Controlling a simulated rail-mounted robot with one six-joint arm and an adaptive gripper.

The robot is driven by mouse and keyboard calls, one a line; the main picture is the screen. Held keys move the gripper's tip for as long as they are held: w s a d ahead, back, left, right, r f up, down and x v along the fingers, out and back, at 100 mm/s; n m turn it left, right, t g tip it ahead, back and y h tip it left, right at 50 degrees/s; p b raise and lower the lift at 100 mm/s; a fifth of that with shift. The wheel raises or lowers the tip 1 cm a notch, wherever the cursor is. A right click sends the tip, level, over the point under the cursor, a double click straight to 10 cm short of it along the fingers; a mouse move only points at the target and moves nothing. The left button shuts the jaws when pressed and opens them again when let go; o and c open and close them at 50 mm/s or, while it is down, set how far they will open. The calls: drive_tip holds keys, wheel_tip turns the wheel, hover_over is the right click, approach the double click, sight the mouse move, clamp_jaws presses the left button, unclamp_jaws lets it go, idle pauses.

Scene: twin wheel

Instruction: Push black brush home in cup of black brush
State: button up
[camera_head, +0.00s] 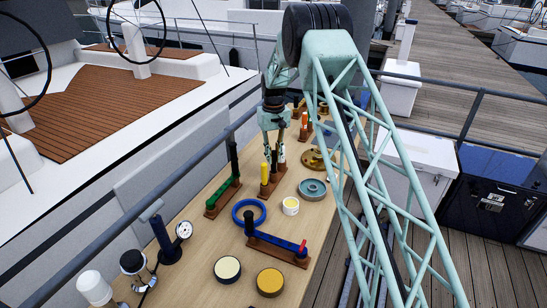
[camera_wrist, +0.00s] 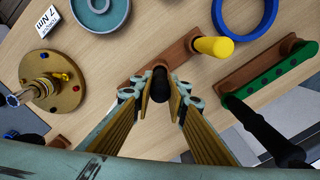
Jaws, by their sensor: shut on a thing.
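The black brush (camera_wrist: 160,86) shows as a dark rounded top between my fingertips in the wrist view. My gripper (camera_wrist: 161,78) points down and is shut on it; it also shows in the head view (camera_head: 279,160). The brush stands over the near end of a brown wooden block (camera_wrist: 187,46), which lies on the table in the head view too (camera_head: 265,193). A yellow handle (camera_wrist: 215,47) stands at the block's other end. The brush's lower end and its cup are hidden under the brush top and fingers, so I cannot tell how deep it sits.
A green rack (camera_wrist: 268,84) with a black handle (camera_wrist: 265,130) is close on the right in the wrist view. A brass flange (camera_wrist: 62,92) lies left. A teal dish (camera_wrist: 101,20) and blue ring (camera_wrist: 247,10) lie nearby.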

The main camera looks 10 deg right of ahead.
drive_tip(key=shift+f, duration=0.2)
drive_tip(key=o, duration=1)
drive_tip(key=shift+r, duration=0.1)
wheel_tip(320, 180, up, 11)
drive_tip(key=shift+r, duration=0.45)
idle(0.7)
